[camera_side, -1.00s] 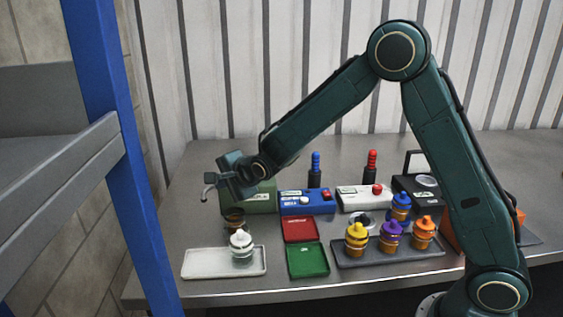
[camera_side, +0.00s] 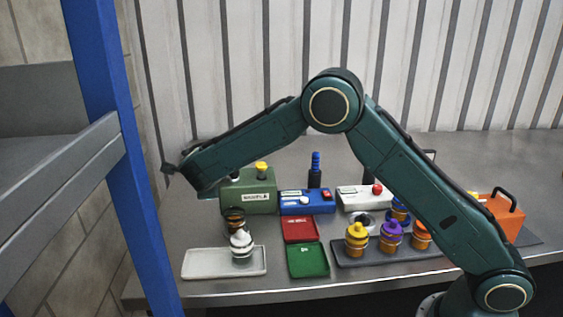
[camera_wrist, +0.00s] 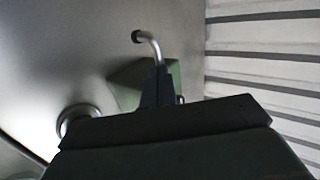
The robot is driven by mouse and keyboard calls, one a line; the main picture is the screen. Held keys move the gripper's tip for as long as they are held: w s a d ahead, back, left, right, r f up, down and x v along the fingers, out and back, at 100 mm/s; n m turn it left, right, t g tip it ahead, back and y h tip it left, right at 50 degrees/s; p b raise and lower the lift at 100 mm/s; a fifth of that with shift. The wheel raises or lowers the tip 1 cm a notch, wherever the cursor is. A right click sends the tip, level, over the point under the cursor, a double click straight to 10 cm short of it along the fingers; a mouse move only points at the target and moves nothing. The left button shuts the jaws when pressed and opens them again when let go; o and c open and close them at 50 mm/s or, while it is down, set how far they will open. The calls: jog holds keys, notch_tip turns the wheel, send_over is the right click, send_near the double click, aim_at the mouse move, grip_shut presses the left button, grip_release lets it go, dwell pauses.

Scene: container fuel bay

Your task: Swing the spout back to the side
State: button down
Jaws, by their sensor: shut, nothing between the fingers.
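The spout (camera_wrist: 153,45) is a thin bent silver tube with a dark end, seen in the wrist view. It rises beside the green unit (camera_wrist: 128,85) and bends to the left at the top. In the side view the green unit (camera_side: 262,204) has a label and a yellow knob (camera_side: 262,168), and my forearm covers its left part; I cannot make out the spout there. My gripper (camera_wrist: 158,72) is shut and empty, its fingertips just below the spout in the wrist picture. Whether they touch it I cannot tell. In the side view the fingers are not clear.
A blue unit (camera_side: 307,207) and a white unit (camera_side: 352,192) stand right of the green one. A capped jar (camera_side: 240,243) stands on a pale tray (camera_side: 198,263). Red (camera_side: 300,230) and green (camera_side: 307,261) trays lie in front. Several jars stand on a dark tray (camera_side: 375,258).

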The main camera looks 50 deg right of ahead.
jog(key=shift+w+d, duration=0.15)
jog(key=shift+w, duration=0.2)
dwell(0.5)
jog(key=shift+s+d, duration=0.1)
jog(key=shift+d, duration=0.05)
jog(key=shift+s+d, duration=0.4)
jog(key=shift+s, duration=0.1)
jog(key=a+v, duration=0.1)
jog(key=v, duration=1.3)
jog(key=shift+w, duration=0.35)
jog(key=shift+d, duration=0.1)
